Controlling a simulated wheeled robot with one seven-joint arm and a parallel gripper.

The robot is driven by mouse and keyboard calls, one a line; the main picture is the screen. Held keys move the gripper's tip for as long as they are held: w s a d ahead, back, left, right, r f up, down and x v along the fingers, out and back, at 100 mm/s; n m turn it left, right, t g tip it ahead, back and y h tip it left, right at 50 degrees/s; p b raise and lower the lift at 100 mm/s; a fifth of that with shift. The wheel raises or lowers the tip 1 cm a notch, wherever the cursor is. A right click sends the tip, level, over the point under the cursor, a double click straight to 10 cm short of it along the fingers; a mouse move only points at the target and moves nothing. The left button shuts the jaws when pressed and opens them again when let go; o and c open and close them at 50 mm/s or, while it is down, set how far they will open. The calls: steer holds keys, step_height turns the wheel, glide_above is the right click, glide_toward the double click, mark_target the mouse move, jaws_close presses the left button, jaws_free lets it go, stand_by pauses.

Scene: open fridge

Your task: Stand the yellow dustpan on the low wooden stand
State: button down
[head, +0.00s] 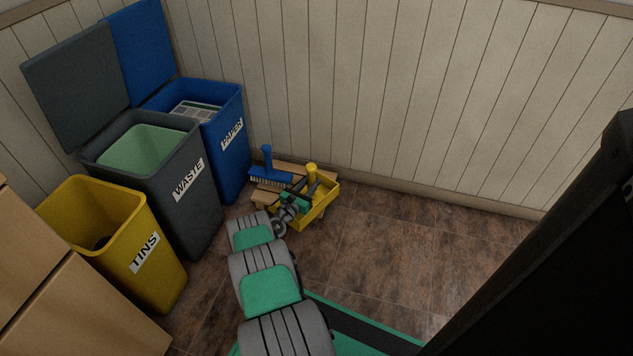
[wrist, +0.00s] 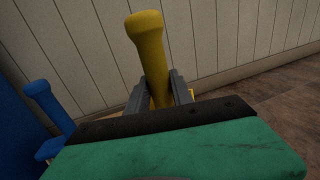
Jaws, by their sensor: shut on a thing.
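The yellow dustpan (head: 322,206) is at the end of my arm in the head view, over or beside the low wooden stand (head: 262,197). Its yellow handle (wrist: 149,45) stands upright in the wrist view, tilted slightly. My gripper (wrist: 158,92) is shut on this handle, with one finger on each side. In the head view my gripper (head: 304,192) partly covers the dustpan. A blue brush (head: 268,172) with its handle up is on the stand, left of the dustpan. I cannot tell whether the dustpan's underside touches the stand, as my gripper hides part of it.
A blue PAPER bin (head: 229,155), a grey WASTE bin (head: 205,205) and a yellow TINS bin (head: 163,270) stand in a row on the left. The panelled wall (head: 380,90) is close behind the stand. The tiled floor (head: 390,245) to the right is clear.

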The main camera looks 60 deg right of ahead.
steer(key=d+b, duration=0.1)
steer(key=d, duration=0.1)
steer(key=d+f+b, duration=0.1)
steer(key=d, duration=0.1)
steer(key=shift+s+d+f, duration=0.15)
steer(key=shift+s+d, duration=0.05)
steer(key=shift+d, duration=0.05)
steer(key=shift+f, duration=0.1)
steer(key=c, duration=1.1)
jaws_free()
steer(key=shift+f, duration=0.1)
